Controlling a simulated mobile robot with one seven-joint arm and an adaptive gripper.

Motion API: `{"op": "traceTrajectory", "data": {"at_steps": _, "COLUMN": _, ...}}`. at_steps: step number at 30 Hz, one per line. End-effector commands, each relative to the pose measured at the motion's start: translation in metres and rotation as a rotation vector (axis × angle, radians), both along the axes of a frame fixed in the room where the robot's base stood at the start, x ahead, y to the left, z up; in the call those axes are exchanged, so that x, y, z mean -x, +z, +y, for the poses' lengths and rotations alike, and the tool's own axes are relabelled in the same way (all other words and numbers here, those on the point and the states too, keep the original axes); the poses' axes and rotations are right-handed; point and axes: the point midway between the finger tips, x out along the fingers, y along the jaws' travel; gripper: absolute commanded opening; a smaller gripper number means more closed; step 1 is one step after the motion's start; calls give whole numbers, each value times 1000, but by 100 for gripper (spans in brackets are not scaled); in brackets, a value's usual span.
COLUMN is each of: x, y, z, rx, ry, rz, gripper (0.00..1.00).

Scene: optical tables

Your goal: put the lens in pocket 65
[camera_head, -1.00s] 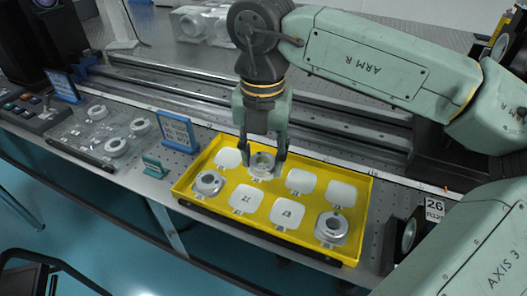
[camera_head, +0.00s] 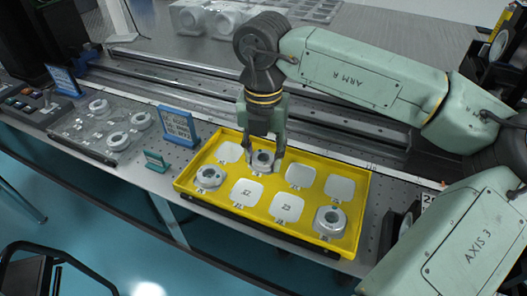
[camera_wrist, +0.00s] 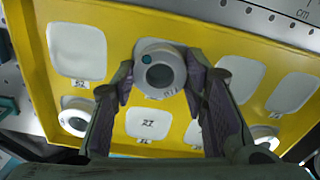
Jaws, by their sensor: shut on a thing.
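My gripper (camera_head: 263,162) is shut on a lens (camera_head: 263,159), a pale ring-shaped mount with a dark centre. In the wrist view the lens (camera_wrist: 160,70) sits between the two fingertips, with a small teal dot on its rim. It is over the second pocket from the left in the back row of the yellow tray (camera_head: 184,185). It hides most of that pocket; I cannot tell whether it touches the pocket floor. The pocket labels are too small to read surely, so I cannot pick out 65.
Other ring mounts fill the front-left pocket (camera_head: 210,178) and front-right pocket (camera_head: 330,221). The other pockets look empty. Left of the tray stand a blue-framed sign (camera_head: 178,127), a small green stand (camera_head: 156,161) and a clear plate with several mounts (camera_head: 85,135). Rails run behind.

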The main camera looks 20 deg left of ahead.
Motion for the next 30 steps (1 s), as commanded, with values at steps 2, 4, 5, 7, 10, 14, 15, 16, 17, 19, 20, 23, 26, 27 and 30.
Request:
{"op": "traceTrajectory", "data": {"at_steps": 2, "x": 0, "y": -4, "z": 0, "rx": 0, "ry": 0, "rz": 0, "gripper": 13}}
{"op": "traceTrajectory", "data": {"at_steps": 4, "x": 0, "y": -4, "z": 0, "rx": 0, "ry": 0, "rz": 0, "gripper": 41}}
{"op": "traceTrajectory", "data": {"at_steps": 5, "x": 0, "y": -3, "z": 0, "rx": 0, "ry": 0, "rz": 0, "gripper": 43}}
{"op": "traceTrajectory", "data": {"at_steps": 7, "x": 0, "y": -4, "z": 0, "rx": 1, "ry": 0, "rz": 1, "gripper": 48}}
{"op": "traceTrajectory", "data": {"at_steps": 10, "x": 0, "y": -4, "z": 0, "rx": 1, "ry": 0, "rz": 2, "gripper": 55}}
{"op": "traceTrajectory", "data": {"at_steps": 14, "x": 0, "y": -4, "z": 0, "rx": 1, "ry": 0, "rz": 2, "gripper": 60}}
{"op": "traceTrajectory", "data": {"at_steps": 15, "x": 0, "y": -4, "z": 0, "rx": 1, "ry": 0, "rz": 1, "gripper": 60}}
{"op": "traceTrajectory", "data": {"at_steps": 16, "x": 0, "y": -4, "z": 0, "rx": 1, "ry": 0, "rz": 1, "gripper": 60}}
{"op": "traceTrajectory", "data": {"at_steps": 17, "x": 0, "y": -4, "z": 0, "rx": 1, "ry": 0, "rz": 1, "gripper": 60}}
{"op": "traceTrajectory", "data": {"at_steps": 19, "x": 0, "y": -3, "z": 0, "rx": 1, "ry": 0, "rz": 1, "gripper": 60}}
{"op": "traceTrajectory", "data": {"at_steps": 20, "x": 0, "y": -3, "z": 0, "rx": 1, "ry": 0, "rz": 1, "gripper": 60}}
{"op": "traceTrajectory", "data": {"at_steps": 23, "x": 0, "y": -1, "z": 0, "rx": 0, "ry": 0, "rz": 1, "gripper": 60}}
{"op": "traceTrajectory", "data": {"at_steps": 26, "x": 0, "y": 7, "z": 0, "rx": 0, "ry": 0, "rz": 1, "gripper": 60}}
{"op": "traceTrajectory", "data": {"at_steps": 27, "x": -1, "y": 10, "z": 0, "rx": 1, "ry": -2, "rz": -2, "gripper": 60}}
{"op": "traceTrajectory", "data": {"at_steps": 30, "x": -1, "y": 29, "z": 0, "rx": 0, "ry": -3, "rz": -5, "gripper": 60}}
